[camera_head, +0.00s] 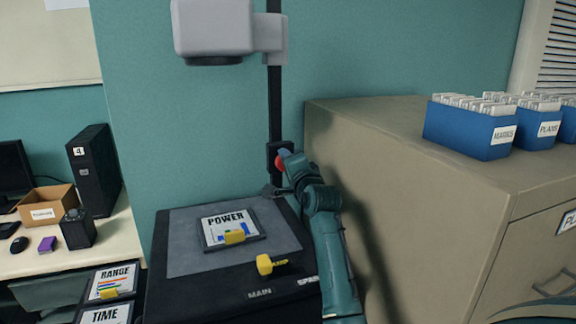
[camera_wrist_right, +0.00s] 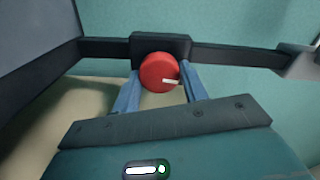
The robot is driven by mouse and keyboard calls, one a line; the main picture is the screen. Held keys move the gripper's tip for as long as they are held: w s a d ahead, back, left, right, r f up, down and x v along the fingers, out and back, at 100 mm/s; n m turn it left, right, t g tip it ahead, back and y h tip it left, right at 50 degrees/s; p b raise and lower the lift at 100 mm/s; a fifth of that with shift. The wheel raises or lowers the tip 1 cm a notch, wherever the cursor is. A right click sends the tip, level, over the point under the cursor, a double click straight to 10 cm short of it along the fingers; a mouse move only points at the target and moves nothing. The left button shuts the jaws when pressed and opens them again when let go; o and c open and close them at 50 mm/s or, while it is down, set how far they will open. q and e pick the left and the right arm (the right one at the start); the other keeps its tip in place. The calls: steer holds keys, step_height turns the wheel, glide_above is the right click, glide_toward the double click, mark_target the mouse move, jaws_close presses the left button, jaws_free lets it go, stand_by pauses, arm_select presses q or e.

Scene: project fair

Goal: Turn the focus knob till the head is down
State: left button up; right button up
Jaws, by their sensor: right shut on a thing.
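The red focus knob (camera_head: 281,158) sits on a black block on the dark upright post (camera_head: 274,100) of the projector. In the right wrist view the knob (camera_wrist_right: 158,73) carries a white mark pointing right. My right gripper (camera_wrist_right: 160,88) is shut on the knob, one blue finger on each side. In the head view my right gripper (camera_head: 285,172) reaches the knob from the right. The grey projector head (camera_head: 213,28) is high on the post, well above the stage (camera_head: 185,255). My left gripper is not in view.
A POWER card (camera_head: 230,222) with a yellow clip lies on the stage, and a yellow key-like piece (camera_head: 266,264) is in front. A beige cabinet (camera_head: 400,160) with blue file boxes (camera_head: 470,140) stands close on the right. A desk (camera_head: 60,258) stands left.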

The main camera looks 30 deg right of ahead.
steer(key=shift+f+n, duration=0.1)
steer(key=shift+n, duration=0.8)
steer(key=o, duration=1)
steer(key=shift+s, duration=0.1)
arm_select(q)
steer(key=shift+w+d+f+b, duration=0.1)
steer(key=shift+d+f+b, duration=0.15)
steer(key=shift+b, duration=0.95)
arm_select(e)
steer(key=v, duration=1.3)
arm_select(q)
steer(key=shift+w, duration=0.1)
arm_select(e)
steer(key=shift+a, duration=0.1)
